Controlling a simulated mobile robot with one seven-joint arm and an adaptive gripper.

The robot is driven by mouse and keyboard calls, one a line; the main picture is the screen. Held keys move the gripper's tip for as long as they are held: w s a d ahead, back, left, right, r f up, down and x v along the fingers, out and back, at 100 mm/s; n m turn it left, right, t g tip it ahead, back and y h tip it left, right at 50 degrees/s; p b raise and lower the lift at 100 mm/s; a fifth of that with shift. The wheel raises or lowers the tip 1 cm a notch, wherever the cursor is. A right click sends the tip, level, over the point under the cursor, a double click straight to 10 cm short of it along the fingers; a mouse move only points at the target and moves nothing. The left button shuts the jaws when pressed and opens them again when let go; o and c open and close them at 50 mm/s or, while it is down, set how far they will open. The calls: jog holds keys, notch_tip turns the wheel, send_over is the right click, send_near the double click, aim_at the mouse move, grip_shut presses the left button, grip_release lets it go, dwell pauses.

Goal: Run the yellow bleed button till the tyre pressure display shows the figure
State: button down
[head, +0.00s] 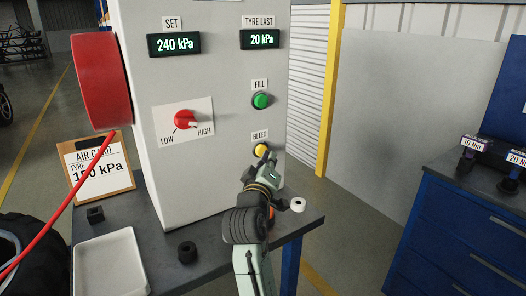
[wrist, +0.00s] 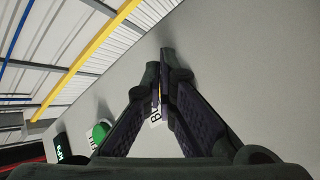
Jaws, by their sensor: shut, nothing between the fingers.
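The yellow bleed button (head: 259,149) sits low on the grey panel, under a BLEED label, partly covered by my gripper. My gripper (head: 266,158) is shut and empty, its tips at the button; I cannot tell whether they touch or press it. The tyre display (head: 260,39), labelled TYRE LAST, reads 20 kPa. The air card (head: 96,170) on a clipboard reads TYRE 150 kPa.
The SET display (head: 173,43) reads 240 kPa. The green FILL button (head: 261,101) is above the bleed button; the red LOW/HIGH knob (head: 184,119) is to its left. A white tray (head: 112,262), black pieces and a white ring (head: 298,204) lie on the bench.

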jog(key=shift+w+a, duration=0.3)
jog(key=shift+w, duration=0.05)
dwell(2.2)
jog(key=shift+s+d, duration=0.55)
jog(key=shift+s, duration=0.15)
jog(key=s+d, duration=0.1)
jog(key=s, duration=0.1)
jog(key=s+d+p, duration=0.1)
jog(key=s+d, duration=0.1)
dwell(0.5)
jog(key=shift+s, duration=0.1)
